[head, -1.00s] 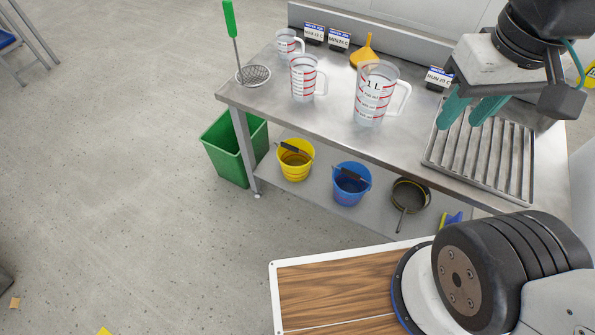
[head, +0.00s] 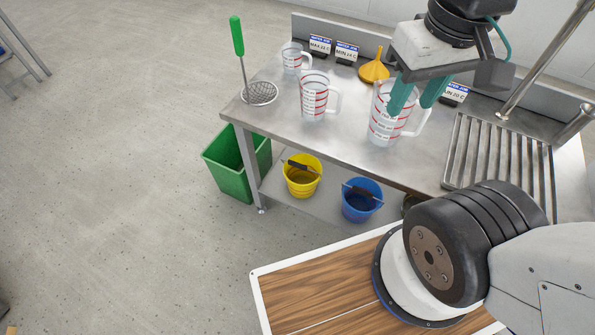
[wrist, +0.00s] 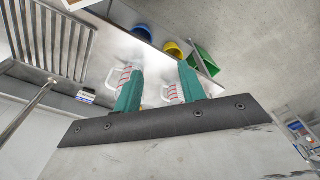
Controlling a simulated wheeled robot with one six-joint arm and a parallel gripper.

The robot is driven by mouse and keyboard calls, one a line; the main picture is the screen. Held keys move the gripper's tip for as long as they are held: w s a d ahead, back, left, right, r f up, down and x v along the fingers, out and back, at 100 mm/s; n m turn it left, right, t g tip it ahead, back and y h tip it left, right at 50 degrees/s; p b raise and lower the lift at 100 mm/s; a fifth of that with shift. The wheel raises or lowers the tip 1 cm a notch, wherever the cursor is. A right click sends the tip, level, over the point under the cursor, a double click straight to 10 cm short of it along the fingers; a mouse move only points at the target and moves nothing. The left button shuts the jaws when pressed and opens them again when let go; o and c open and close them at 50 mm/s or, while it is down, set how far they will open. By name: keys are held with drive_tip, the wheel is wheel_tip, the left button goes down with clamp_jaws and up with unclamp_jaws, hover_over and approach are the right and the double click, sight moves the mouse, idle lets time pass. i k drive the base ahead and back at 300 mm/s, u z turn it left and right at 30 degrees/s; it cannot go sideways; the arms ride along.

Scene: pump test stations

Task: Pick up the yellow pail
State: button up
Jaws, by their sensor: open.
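The yellow pail (head: 302,178) stands on the lower shelf of the metal bench, near its left end, with a dark grip on its handle. It also shows in the wrist view (wrist: 173,49), partly hidden by the bench top. My gripper (head: 411,104) is open and empty, with two green fingers. In the head view it is above the bench top, in front of the largest jug, to the right of the pail and higher. In the wrist view the fingers (wrist: 160,80) point toward the bench, with two jugs showing behind them.
A blue pail (head: 361,203) stands right of the yellow one; a green bin (head: 233,165) is on the floor to its left. Jugs (head: 314,98), a strainer (head: 260,93), an orange funnel (head: 374,71) and a drain rack (head: 497,160) occupy the bench top (head: 345,145). Floor left is clear.

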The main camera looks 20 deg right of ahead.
sight(302, 172)
drive_tip(key=u, duration=2.2)
drive_tip(key=i, duration=2.75)
drive_tip(key=z, duration=3.25)
